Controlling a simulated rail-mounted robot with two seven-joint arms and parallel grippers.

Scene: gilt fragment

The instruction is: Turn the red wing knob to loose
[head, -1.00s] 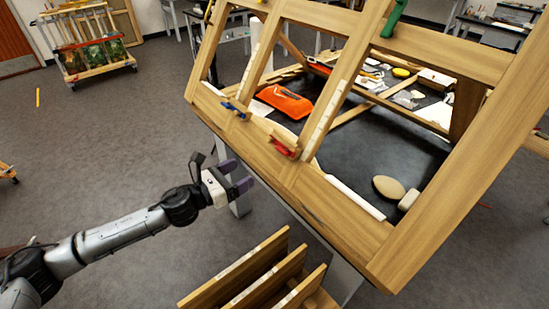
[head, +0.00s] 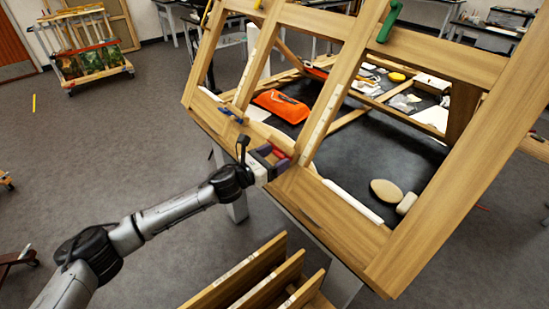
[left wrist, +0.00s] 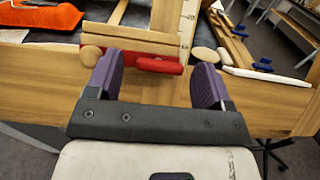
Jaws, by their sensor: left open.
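The red wing knob (left wrist: 159,65) sits on the lower wooden rail of the frame, at the foot of an upright bar. In the left wrist view it lies crosswise between the purple fingers of my left gripper (left wrist: 162,85), which is open. The fingers stand on either side of the knob, with a gap at the right end; I cannot tell whether the left finger touches it. In the head view my left gripper (head: 271,160) is at the rail and partly hides the knob (head: 279,153). My right gripper is not in view.
A blue wing knob (head: 232,117) is farther left on the same rail, and a green one (head: 390,22) is on the upper rail. An orange pouch (head: 281,105) and an oval pale block (head: 386,190) lie on the dark table. Slotted wooden boards (head: 250,280) stand below.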

